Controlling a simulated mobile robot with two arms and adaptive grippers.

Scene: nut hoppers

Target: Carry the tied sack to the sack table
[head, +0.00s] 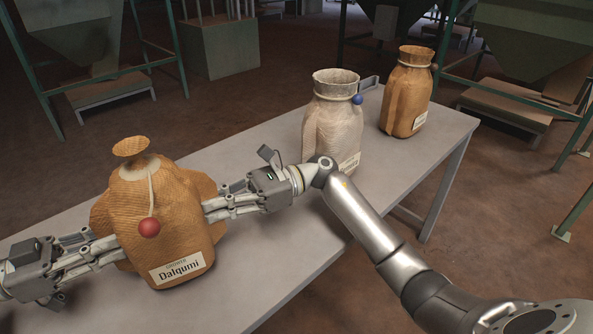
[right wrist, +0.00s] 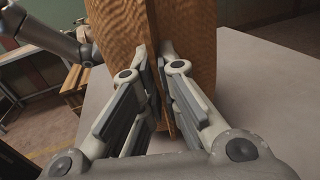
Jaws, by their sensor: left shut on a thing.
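The tied sack (head: 165,215) is orange-brown, with a pinched neck, a pale cord, a red ball and a label reading "Dalqumi". It stands upright at the left of the grey table; I cannot tell whether its base touches the top. My left gripper (head: 112,243) is shut on the sack's left side flap. My right gripper (head: 208,207) is at its right side flap. In the right wrist view, the right fingers (right wrist: 158,62) are closed on a fold of the sack (right wrist: 195,40). The sack hides part of the fingertips.
The grey table (head: 283,240) runs from front left to back right. A pale sack (head: 325,125) with an open top and blue ball stands behind my right arm. A brown open sack (head: 408,95) stands at the far end. Green hopper frames (head: 165,45) stand behind.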

